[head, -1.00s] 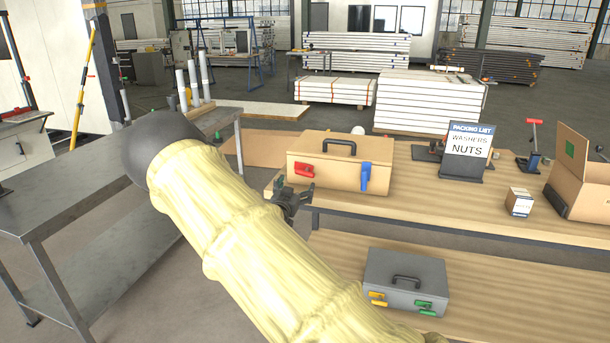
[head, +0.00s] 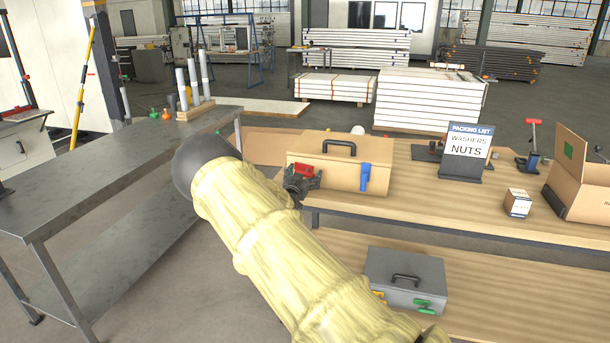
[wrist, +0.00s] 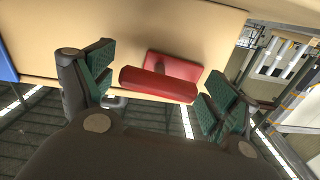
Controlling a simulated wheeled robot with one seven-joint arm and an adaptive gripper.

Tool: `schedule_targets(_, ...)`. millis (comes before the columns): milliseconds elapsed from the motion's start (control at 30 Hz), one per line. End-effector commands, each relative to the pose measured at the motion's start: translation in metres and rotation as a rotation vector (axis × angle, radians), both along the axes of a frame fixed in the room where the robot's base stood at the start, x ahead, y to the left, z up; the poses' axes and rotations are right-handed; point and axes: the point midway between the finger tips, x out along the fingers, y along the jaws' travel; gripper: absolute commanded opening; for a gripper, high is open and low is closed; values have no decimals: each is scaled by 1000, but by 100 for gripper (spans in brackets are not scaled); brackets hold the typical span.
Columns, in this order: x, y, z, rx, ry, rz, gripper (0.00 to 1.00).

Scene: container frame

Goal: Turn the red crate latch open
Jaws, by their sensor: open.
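The wooden crate (head: 330,173) stands on the bench with a black handle on its lid. Its red latch (head: 304,169) is on the left of the front face, partly hidden behind my gripper in the head view. In the wrist view the red latch (wrist: 158,84) lies between my two spread fingers, its bar slightly tilted. My gripper (wrist: 155,90) is open, with its green pads on either side of the latch and apart from it. In the head view my gripper (head: 302,183) is at the crate's front left.
A blue latch (head: 365,177) is on the crate's right front. A grey case (head: 405,279) with yellow and green latches sits on the lower shelf. A packing list sign (head: 466,150), small box (head: 517,203) and open carton (head: 583,180) stand to the right. A metal table (head: 90,180) is at left.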

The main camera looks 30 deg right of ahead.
Motion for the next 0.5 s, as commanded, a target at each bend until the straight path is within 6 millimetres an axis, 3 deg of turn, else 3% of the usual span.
schedule_targets(167,0,0,0,0,0,0,88)
schedule_targets(400,0,0,0,1,-1,0,44)
schedule_targets(500,0,0,0,1,-1,0,40)
